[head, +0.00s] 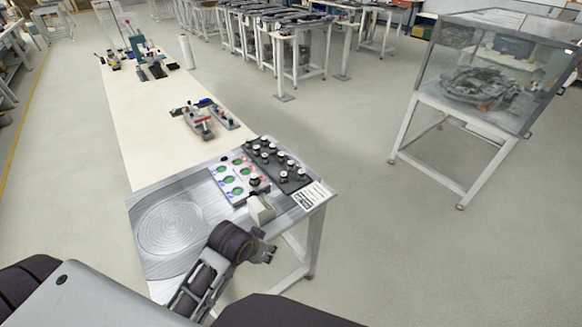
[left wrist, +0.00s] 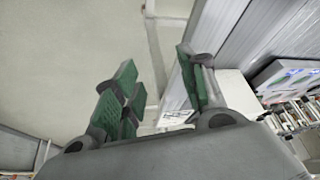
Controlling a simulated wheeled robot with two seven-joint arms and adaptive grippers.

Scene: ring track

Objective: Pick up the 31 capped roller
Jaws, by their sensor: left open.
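Several small rollers with white caps sit in a black tray (head: 292,181) at the far right of the metal-topped table end. Their numbers are too small to read, so I cannot tell which is 31. My left gripper (head: 266,245) is over the near right edge of the table, on the near side of the tray and apart from it. In the left wrist view the left gripper (left wrist: 155,68) is open, with green finger pads and nothing between them. My right gripper is not in view.
A white panel (head: 220,170) with green round spots lies left of the tray. A pale block (head: 261,209) stands between the tray and my gripper. Grey fixtures (head: 198,122) stand farther along the table (head: 150,128). A glass case (head: 490,75) stands at right.

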